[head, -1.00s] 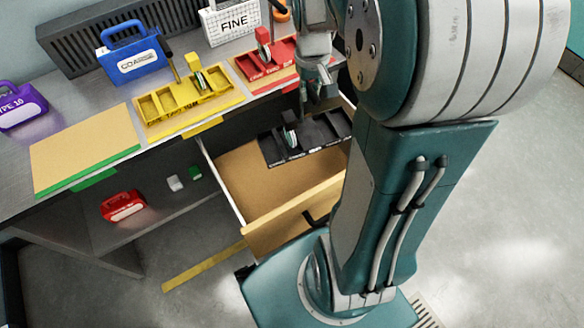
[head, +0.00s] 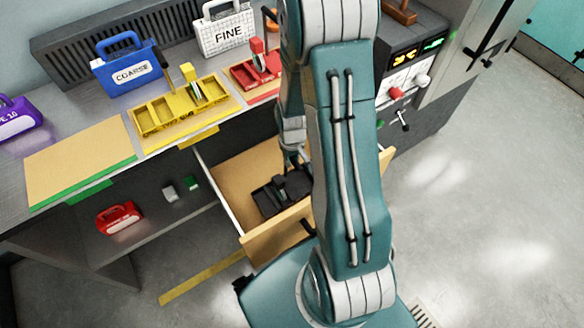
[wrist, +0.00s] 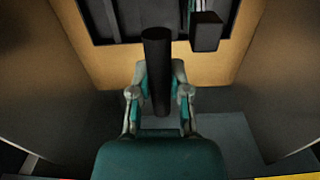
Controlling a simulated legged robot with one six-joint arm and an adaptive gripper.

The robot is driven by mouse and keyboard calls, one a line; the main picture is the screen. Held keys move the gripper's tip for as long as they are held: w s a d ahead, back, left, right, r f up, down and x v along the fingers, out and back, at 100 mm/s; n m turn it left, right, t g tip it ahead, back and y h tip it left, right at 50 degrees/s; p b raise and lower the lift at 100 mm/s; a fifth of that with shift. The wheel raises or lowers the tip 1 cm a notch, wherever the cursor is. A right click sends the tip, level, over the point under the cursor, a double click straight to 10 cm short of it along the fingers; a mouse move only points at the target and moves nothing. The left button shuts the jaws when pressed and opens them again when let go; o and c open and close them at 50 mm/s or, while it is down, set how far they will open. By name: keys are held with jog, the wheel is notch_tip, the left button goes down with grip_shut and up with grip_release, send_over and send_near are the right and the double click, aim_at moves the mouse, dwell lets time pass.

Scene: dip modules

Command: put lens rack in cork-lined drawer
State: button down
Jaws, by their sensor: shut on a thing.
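The black lens rack (head: 268,199) is inside the open drawer (head: 232,180), near its front, partly hidden by my arm. The drawer has a tan cork-like floor and pale wooden walls. My gripper (wrist: 160,82) is shut on the rack's dark round handle, which stands up between the fingers in the wrist view. The rack's dark tray (wrist: 112,28) shows at the top of that view, with a dark block beside the handle. In the head view my gripper (head: 290,160) is mostly hidden behind my arm. I cannot tell whether the rack touches the drawer floor.
A yellow rack (head: 150,120) and a red rack (head: 245,77) stand on the bench, beside an empty tan mat (head: 80,160). A red case (head: 118,217) lies on the lower shelf. The drawer's left part is clear.

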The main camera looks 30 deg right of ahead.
notch_tip(320, 180, down, 4)
jog(key=shift+d, duration=0.15)
jog(key=c, duration=0.6)
grip_release()
